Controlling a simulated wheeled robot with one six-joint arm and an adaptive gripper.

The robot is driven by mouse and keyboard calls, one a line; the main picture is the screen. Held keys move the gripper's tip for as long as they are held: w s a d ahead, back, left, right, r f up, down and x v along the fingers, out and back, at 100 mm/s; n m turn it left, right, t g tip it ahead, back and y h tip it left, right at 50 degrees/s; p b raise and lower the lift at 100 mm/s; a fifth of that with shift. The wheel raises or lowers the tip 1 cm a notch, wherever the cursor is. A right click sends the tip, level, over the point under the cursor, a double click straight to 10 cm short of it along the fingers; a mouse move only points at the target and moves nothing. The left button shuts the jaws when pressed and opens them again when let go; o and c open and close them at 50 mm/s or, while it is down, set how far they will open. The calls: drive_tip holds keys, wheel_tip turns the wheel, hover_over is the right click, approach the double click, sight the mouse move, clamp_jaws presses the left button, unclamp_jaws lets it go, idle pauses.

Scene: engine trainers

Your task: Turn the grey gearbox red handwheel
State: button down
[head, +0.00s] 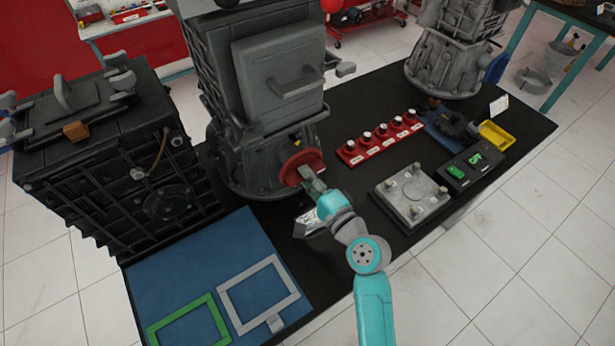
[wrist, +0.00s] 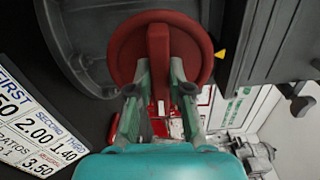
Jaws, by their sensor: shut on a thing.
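The red handwheel (head: 301,167) sits low on the front of the grey gearbox (head: 250,90), which stands on the black bench. In the wrist view the handwheel (wrist: 190,45) is a red disc with a raised bar across its middle. My gripper (head: 309,176) reaches it from the front right. In the wrist view my gripper (wrist: 159,75) has its two fingers on either side of the bar, shut on it. A small yellow pointer (wrist: 221,54) shows by the wheel's right rim. The fingers hide part of the wheel's lower edge.
A dark gearbox (head: 110,160) stands to the left. A white number plate (wrist: 35,125) lies beside the wheel. A red row of knobs (head: 380,138) and a grey plate (head: 410,194) are to the right. A blue mat (head: 190,265) with green and grey frames lies front left.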

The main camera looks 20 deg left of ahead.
drive_tip(key=shift+m, duration=0.7)
drive_tip(key=c, duration=1.1)
unclamp_jaws()
drive_tip(key=shift+d, duration=0.15)
drive_tip(key=v, duration=1.1)
drive_tip(key=shift+s+d, duration=0.25)
drive_tip(key=shift+s, duration=0.1)
